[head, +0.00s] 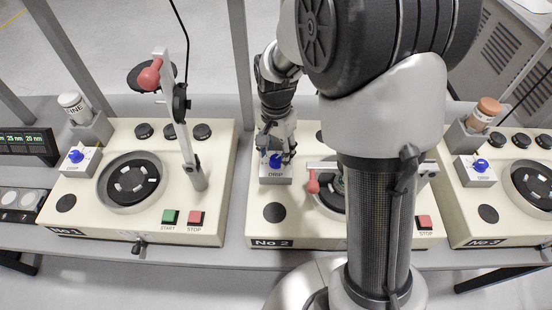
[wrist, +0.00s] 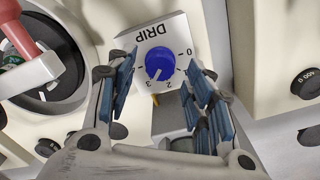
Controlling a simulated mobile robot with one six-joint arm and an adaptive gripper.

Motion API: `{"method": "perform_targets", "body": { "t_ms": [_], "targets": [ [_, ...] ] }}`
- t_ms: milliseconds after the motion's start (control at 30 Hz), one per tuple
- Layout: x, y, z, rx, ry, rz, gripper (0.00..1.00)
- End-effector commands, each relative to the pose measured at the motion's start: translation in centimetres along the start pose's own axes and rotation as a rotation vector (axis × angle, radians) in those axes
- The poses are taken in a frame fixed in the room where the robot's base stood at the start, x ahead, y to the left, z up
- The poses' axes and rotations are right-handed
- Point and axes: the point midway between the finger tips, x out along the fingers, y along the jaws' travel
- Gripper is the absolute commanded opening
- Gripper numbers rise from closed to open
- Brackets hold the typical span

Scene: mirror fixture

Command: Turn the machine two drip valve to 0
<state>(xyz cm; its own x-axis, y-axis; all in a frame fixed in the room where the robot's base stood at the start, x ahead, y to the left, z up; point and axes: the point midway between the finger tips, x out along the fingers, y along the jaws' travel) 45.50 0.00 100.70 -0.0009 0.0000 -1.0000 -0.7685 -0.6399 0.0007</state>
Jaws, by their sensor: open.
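The machine two drip valve is a blue knob (wrist: 160,63) on a white block (wrist: 157,48) marked DRIP, with a printed scale from 0 to 3. A small pale mark on the knob seems to face the 2 to 3 side, too small to read exactly. The knob also shows in the head view (head: 275,161), partly covered by my gripper (head: 276,146). In the wrist view my gripper (wrist: 160,84) is open, one finger on each side of the knob, with gaps between. I cannot tell whether the fingertips are down at knob height.
Machine No 2's cream housing (head: 274,234) carries a lever with a red handle (head: 313,183) right of the valve; the handle also shows at the wrist view's upper left (wrist: 16,32). Machine No 1 (head: 92,216) stands left and machine No 3 (head: 487,232) right, each with a similar blue knob.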

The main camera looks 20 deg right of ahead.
Motion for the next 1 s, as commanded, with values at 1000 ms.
{"method": "perform_targets", "body": {
  "t_ms": [1000],
  "targets": [
    [2.2, 0.0, 0.0, 0.0, 0.001, -0.001, 0.16]
  ]
}}
